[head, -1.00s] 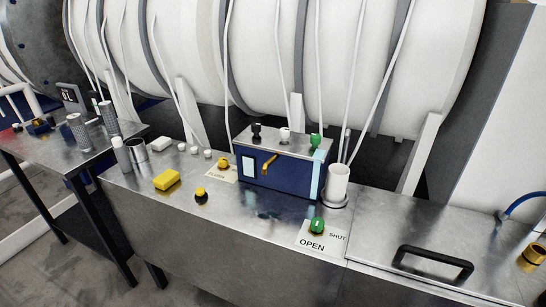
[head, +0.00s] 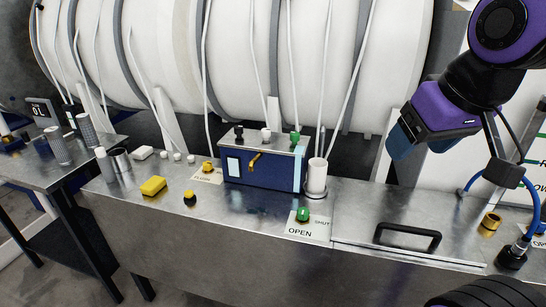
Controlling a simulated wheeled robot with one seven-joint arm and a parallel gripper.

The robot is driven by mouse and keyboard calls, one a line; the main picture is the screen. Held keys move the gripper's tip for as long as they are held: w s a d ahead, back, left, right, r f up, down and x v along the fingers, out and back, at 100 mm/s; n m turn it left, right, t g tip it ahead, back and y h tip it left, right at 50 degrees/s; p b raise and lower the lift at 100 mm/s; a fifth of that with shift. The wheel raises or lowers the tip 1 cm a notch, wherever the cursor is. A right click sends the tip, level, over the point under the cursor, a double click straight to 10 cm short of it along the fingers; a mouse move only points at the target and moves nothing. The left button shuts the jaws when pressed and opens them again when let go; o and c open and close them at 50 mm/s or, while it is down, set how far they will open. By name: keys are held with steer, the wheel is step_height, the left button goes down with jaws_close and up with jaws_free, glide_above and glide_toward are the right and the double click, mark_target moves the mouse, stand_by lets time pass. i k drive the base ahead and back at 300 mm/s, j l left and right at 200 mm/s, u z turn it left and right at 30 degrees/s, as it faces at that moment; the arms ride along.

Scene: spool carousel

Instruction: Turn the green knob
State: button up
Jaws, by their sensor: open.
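A green knob (head: 303,215) sits on a white plate (head: 312,231) marked OPEN and SHUT, on the front part of the metal bench. Its pale pointer mark is too small to read its angle surely. A second, smaller green knob (head: 295,138) is on top of the blue box (head: 262,170). My gripper (head: 452,157) is at the upper right, raised above the bench, with its fingers apart and nothing seen between them. It is well to the right of the plate's green knob and not touching it.
A white cylinder (head: 317,178) stands behind the plate. A black handle (head: 408,237) lies to its right. Hanging white cords cross the big drum (head: 265,60).

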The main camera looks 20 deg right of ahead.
mark_target(295, 135)
steer(key=i+j+z, duration=0.4)
steer(key=j, duration=0.3)
steer(key=i+j+z, duration=0.25)
steer(key=i+j, duration=0.1)
steer(key=j, duration=0.05)
